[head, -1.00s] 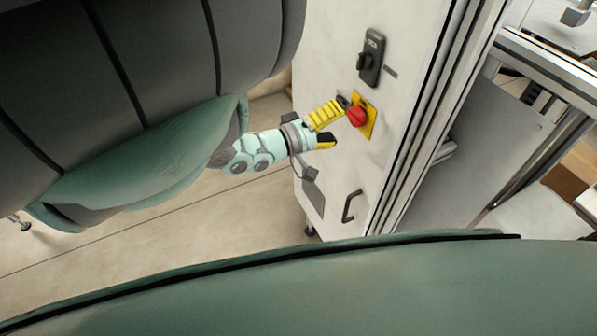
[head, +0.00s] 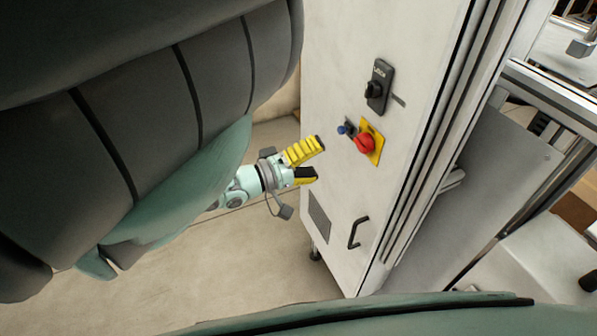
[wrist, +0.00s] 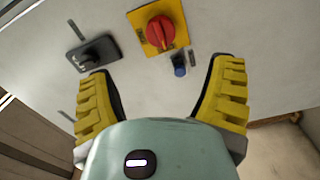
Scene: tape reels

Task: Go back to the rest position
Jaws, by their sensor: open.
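My gripper (head: 313,161), with yellow ribbed fingers, is open and empty in the head view. It is to the left of a white cabinet's front panel and apart from the red knob. In the wrist view its two fingers (wrist: 163,80) stand wide apart, with nothing between them but the panel behind. The red knob (head: 364,144) on its yellow plate is on the panel; it also shows at the top middle of the wrist view (wrist: 160,31). A small blue button (head: 342,130) sits beside it, and it shows in the wrist view too (wrist: 180,70).
The white cabinet (head: 335,60) carries a black switch (head: 378,88) above the knob and a dark handle (head: 357,232) below. A metal-framed machine (head: 560,100) stands at the right. Bare floor (head: 235,265) lies to the left of the cabinet.

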